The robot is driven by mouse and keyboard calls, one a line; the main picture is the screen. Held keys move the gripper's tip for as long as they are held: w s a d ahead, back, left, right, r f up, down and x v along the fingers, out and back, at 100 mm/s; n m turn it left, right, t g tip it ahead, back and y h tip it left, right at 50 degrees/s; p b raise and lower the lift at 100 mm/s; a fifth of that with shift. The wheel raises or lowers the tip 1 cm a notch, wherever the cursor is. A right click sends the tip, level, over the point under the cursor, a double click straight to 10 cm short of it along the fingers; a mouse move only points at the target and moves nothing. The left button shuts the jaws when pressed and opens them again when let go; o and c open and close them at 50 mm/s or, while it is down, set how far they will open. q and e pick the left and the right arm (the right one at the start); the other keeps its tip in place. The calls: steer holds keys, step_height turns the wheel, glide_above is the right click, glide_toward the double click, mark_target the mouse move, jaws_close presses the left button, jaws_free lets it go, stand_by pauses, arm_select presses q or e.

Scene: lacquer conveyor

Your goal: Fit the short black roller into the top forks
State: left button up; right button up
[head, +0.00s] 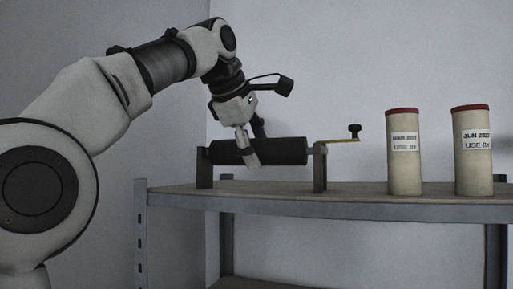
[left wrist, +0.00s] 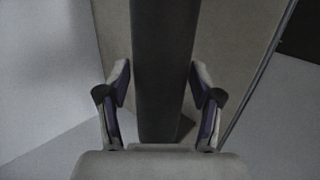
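The short black roller (head: 278,151) lies roughly level between two dark upright fork posts, the left (head: 204,170) and the right (head: 320,172). Its ends are close to the post tops; I cannot tell whether they are seated. My left gripper (head: 250,155) comes down on the roller left of its middle, one finger in front of it and one behind. In the left wrist view the roller (left wrist: 163,70) runs between the fingers of the left gripper (left wrist: 161,75), whose tips meet its sides. My right gripper is not in view.
A brass crank with a black knob (head: 354,131) sticks out right of the right post. Two cream canisters with red lids, one nearer (head: 404,170) and one at the right (head: 473,170), stand on the shelf (head: 350,192). The shelf is clear between posts and canisters.

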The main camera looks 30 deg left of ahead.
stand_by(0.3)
arm_select(q)
steer(key=v, duration=0.7)
steer(key=shift+s+r, duration=0.15)
steer(key=shift+r, duration=0.1)
steer(key=shift+s, duration=0.1)
